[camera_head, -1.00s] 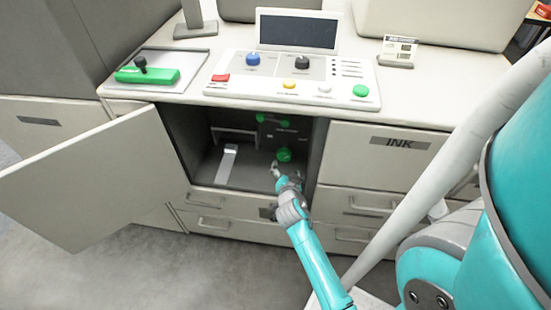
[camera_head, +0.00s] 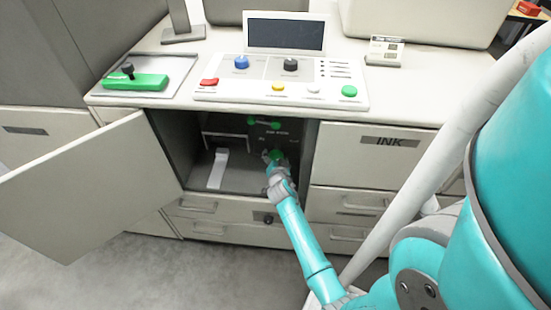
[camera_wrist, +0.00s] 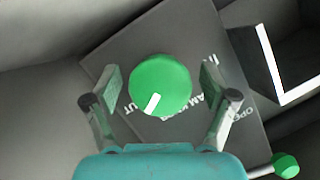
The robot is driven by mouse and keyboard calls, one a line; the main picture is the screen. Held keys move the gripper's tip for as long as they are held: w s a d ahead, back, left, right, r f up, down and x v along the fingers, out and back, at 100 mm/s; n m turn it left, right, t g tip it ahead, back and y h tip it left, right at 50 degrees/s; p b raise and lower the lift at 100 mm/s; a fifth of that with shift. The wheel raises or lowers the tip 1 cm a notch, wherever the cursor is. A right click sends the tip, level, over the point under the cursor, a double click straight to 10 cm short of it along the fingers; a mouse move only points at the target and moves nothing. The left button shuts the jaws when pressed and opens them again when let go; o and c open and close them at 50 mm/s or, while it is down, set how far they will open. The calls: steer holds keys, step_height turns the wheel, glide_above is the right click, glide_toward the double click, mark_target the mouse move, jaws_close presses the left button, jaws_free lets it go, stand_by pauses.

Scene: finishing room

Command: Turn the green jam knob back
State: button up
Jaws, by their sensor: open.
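The green jam knob (camera_wrist: 160,84) is round with a white pointer mark, on a dark grey panel (camera_wrist: 122,62) with white lettering partly hidden by my fingers and the knob. In the wrist view the pointer is toward the lower left. My gripper (camera_wrist: 162,98) is open, with one finger on each side of the knob and a visible gap on both sides. In the head view the gripper (camera_head: 272,158) is inside the open cabinet, right at the green knob (camera_head: 278,155), and partly covers it.
The cabinet door (camera_head: 85,190) stands open to the left. A second green handle (camera_head: 264,123) is higher inside, and a green ball-ended lever (camera_wrist: 285,165) shows at lower right. A white strip (camera_head: 218,168) lies on the cabinet floor. The control console (camera_head: 215,92) is above.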

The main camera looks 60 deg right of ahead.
steer(key=c, duration=1.1)
steer(key=shift+c, duration=0.2)
steer(key=n+g, duration=0.3)
steer(key=n, duration=0.1)
steer(key=shift+h, duration=0.4)
steer(key=n+g+h, duration=0.1)
steer(key=n+g, duration=0.1)
steer(key=n, duration=0.2)
steer(key=n+g+h, duration=0.1)
steer(key=n, duration=0.1)
steer(key=n+g+h, duration=0.1)
steer(key=n, duration=0.1)
steer(key=shift+s+r+n, duration=0.1)
steer(key=shift+n, duration=0.2)
steer(key=n+g+h, duration=0.1)
steer(key=n+h, duration=0.1)
steer(key=n, duration=0.2)
steer(key=shift+n, duration=0.3)
